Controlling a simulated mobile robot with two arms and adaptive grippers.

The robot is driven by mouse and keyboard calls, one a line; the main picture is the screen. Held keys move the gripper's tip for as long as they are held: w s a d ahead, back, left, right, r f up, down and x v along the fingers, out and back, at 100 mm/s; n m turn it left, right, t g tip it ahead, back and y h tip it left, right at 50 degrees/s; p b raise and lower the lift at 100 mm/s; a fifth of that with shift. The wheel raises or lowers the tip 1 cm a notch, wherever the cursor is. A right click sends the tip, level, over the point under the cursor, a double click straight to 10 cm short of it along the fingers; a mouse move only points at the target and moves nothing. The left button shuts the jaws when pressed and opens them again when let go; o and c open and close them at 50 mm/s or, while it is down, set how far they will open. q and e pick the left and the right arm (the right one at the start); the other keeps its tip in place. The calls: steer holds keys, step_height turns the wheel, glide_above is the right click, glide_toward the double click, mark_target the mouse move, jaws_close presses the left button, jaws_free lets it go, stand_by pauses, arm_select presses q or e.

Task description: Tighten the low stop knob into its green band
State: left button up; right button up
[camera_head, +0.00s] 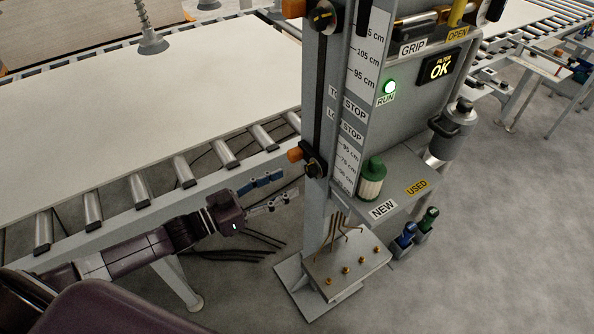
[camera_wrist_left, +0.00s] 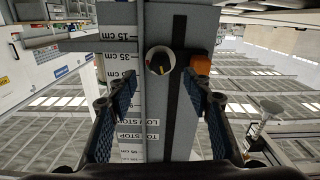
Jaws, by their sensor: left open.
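The low stop knob (camera_head: 314,168) sits on the dark slot of the grey post (camera_head: 318,110), beside an orange block (camera_head: 295,155). In the left wrist view the round knob (camera_wrist_left: 160,61) has a pale rim and a dark face with small yellow and red marks. I cannot make out where its pointer stands against a green band. My left gripper (camera_head: 270,190) is open and empty, just left of the post and slightly below the knob. In the left wrist view its fingers (camera_wrist_left: 160,82) stand either side of the knob, with gaps, and no contact shows.
A similar upper stop knob (camera_head: 322,16) sits higher on the post. A roller conveyor with a large pale board (camera_head: 150,95) lies left and behind. A shelf (camera_head: 400,175) with a green-capped filter (camera_head: 371,180) juts right. A base plate with upright hex keys (camera_head: 345,262) stands below.

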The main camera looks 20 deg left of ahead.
mark_target(307, 172)
arm_select(q)
steer(key=p+x, duration=0.1)
steer(key=x, duration=0.2)
steer(key=shift+w+d+r, duration=0.15)
steer(key=shift+w+d, duration=0.05)
steer(key=shift+w, duration=0.05)
steer(key=x, duration=0.3)
steer(key=shift+w, duration=0.15)
steer(key=shift+w+d+f, duration=0.2)
steer(key=shift+f, duration=0.05)
arm_select(e)
steer(key=shift+s+r, duration=0.45)
steer(key=shift+r, duration=0.35)
arm_select(q)
steer(key=shift+c, duration=0.2)
steer(key=c, duration=1.1)
steer(key=shift+m, duration=0.3)
arm_select(e)
steer(key=shift+f, duration=0.1)
arm_select(q)
steer(key=shift+m+b, duration=0.5)
steer(key=shift+m, duration=2.3)
arm_select(e)
steer(key=shift+f, duration=0.7)
